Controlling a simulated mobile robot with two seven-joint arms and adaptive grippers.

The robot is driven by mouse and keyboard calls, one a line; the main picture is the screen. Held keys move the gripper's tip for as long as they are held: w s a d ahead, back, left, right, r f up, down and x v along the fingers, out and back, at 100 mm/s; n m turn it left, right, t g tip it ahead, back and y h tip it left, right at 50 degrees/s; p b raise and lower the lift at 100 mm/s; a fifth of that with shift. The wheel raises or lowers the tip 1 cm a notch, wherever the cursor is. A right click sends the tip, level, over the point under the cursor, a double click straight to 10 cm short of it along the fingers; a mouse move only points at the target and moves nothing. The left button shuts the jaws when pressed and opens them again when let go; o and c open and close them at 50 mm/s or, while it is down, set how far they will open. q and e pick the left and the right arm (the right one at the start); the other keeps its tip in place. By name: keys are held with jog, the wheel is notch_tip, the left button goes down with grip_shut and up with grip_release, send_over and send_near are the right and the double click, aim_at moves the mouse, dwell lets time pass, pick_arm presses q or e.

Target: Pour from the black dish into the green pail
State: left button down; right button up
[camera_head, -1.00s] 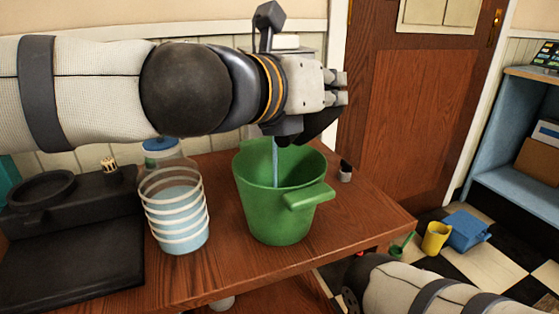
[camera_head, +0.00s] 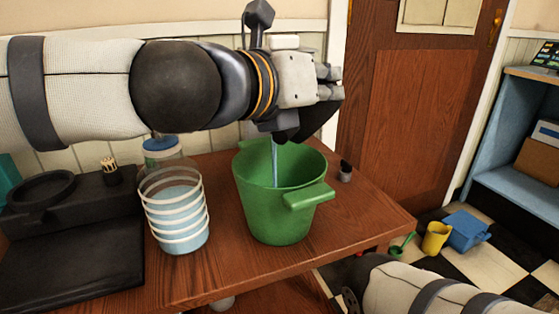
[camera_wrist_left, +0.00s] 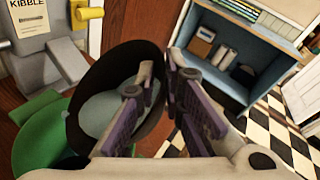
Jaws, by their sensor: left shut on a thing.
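My left gripper (camera_head: 330,82) is above the green pail (camera_head: 275,213) in the head view, shut on the black dish (camera_head: 320,122). The dish is tilted, mostly hidden behind the gripper. A thin pale-blue stream (camera_head: 274,160) falls from it into the pail, inside the rim. In the left wrist view the fingers (camera_wrist_left: 163,98) hold the dish's wall (camera_wrist_left: 98,68); greyish liquid (camera_wrist_left: 100,113) shows inside it. The pail (camera_wrist_left: 45,140) is at the lower left there. The pail stands upright on the wooden table; its bottom inside is hidden. My right gripper is out of view.
A white-striped clear container (camera_head: 175,215) with pale-blue contents stands left of the pail on the wooden table (camera_head: 225,262). A blue-lidded jar (camera_head: 162,147) is behind it. A black stand (camera_head: 70,255) fills the left. A small dark-topped item (camera_head: 345,172) sits right of the pail.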

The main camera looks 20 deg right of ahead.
pick_arm(q)
jog(key=shift+w+r, duration=0.1)
jog(key=s+d+f+m+t+y, duration=0.2)
jog(key=s+d+f+m+y, duration=0.1)
jog(key=s+d+f+m, duration=0.4)
jog(key=shift+s+d+f+y, duration=0.3)
jog(key=shift+s+d+f, duration=0.1)
jog(key=shift+f, duration=0.8)
